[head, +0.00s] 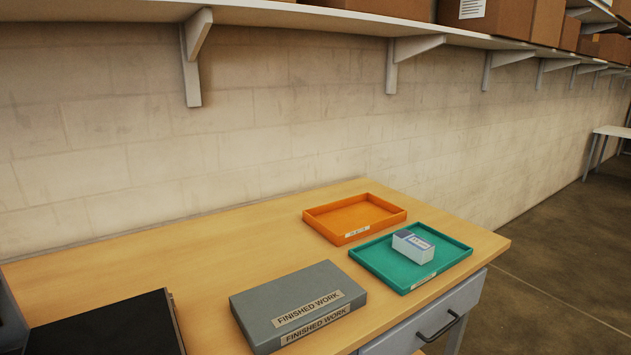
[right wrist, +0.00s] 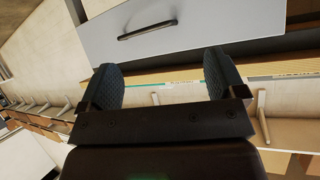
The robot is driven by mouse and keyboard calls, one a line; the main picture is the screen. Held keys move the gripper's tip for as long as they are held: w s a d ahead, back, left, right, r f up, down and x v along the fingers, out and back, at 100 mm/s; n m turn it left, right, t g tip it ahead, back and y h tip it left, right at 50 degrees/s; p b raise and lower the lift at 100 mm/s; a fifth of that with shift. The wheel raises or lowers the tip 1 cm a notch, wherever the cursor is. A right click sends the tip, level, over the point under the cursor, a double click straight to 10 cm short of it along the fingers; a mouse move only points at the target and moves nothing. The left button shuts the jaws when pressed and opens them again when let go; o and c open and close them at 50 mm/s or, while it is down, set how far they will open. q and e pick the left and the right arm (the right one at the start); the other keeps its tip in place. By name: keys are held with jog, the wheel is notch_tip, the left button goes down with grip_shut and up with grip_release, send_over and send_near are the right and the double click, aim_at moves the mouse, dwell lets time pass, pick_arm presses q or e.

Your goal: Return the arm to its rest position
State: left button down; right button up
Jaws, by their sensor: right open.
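My right gripper (right wrist: 164,84) shows in the right wrist view, with its two dark ridged fingers spread wide apart. Nothing is between the fingers. It is in front of the grey drawer front (right wrist: 160,28), and that view is turned over. Neither gripper shows in the head view. My left gripper is not seen in any frame.
On the wooden table (head: 190,255) stand an orange tray (head: 398,211), a teal tray (head: 461,252) holding a small white box (head: 413,248), and a grey "FINISHED WORK" box (head: 285,290). A dark flat object (head: 105,325) is at front left. A shelf (head: 330,20) hangs above.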

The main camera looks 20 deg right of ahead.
jog(key=s+a+f+n, duration=0.1)
jog(key=s+a+f, duration=0.3)
jog(key=a, duration=0.5)
jog(key=s+a+f+n, duration=0.1)
jog(key=s+a+f, duration=0.3)
jog(key=s+a, duration=0.4)
jog(key=a, duration=0.2)
jog(key=shift+a+g, duration=0.3)
jog(key=shift+g, duration=0.1)
